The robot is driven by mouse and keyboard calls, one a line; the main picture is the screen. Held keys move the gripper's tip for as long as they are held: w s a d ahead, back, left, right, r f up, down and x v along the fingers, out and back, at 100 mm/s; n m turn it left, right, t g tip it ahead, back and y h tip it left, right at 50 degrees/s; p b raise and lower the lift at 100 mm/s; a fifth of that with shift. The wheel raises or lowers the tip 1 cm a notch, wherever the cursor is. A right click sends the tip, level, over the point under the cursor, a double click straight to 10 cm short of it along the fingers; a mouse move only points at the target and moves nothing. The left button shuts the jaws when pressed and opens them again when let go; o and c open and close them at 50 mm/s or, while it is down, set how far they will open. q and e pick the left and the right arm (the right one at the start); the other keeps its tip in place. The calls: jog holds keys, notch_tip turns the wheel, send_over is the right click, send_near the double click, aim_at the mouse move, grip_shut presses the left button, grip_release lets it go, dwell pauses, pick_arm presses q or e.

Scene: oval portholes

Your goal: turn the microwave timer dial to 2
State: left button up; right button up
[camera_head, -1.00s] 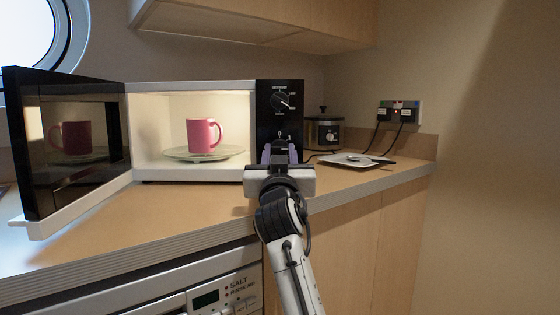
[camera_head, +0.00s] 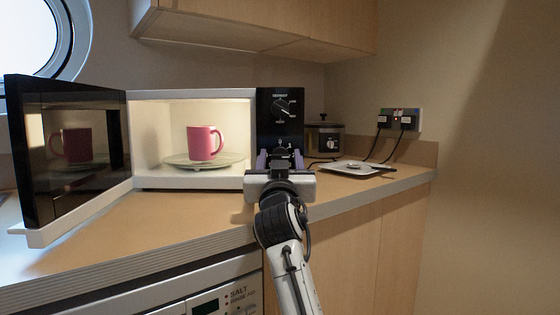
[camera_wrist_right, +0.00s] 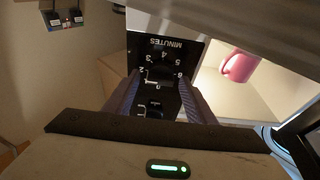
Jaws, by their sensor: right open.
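The microwave (camera_head: 190,93) stands on the counter with its door open to the left. Its black control panel (camera_head: 268,125) has an upper knob (camera_head: 280,105) and a lower dial, largely behind my right gripper (camera_head: 281,158). In the right wrist view the black panel (camera_wrist_right: 189,50) shows upside down, with "MINUTES" and numbers around the dark timer dial (camera_wrist_right: 158,74). The gripper's two purple fingers (camera_wrist_right: 158,92) are apart, one on each side of the lower panel. I cannot tell whether they touch the dial, nor its exact setting. My left gripper is not in view.
A pink mug (camera_head: 204,143) stands on the glass turntable (camera_head: 225,161) inside. The open door (camera_head: 70,160) juts out at the left. A small dark appliance (camera_head: 325,138), a white tray (camera_head: 345,168) and a socket (camera_head: 400,120) are at the right. The front counter is clear.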

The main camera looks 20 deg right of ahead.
aim_at(280, 112)
notch_tip(280, 112, up, 10)
jog(key=p, duration=0.2)
jog(key=shift+f+p, duration=0.2)
jog(key=shift+p, duration=0.2)
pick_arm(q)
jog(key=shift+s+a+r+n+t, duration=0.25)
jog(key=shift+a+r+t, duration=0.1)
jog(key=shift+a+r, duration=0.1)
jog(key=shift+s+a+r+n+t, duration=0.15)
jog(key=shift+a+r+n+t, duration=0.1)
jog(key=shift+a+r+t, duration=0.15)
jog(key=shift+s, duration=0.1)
pick_arm(e)
jog(key=shift+s, duration=0.1)
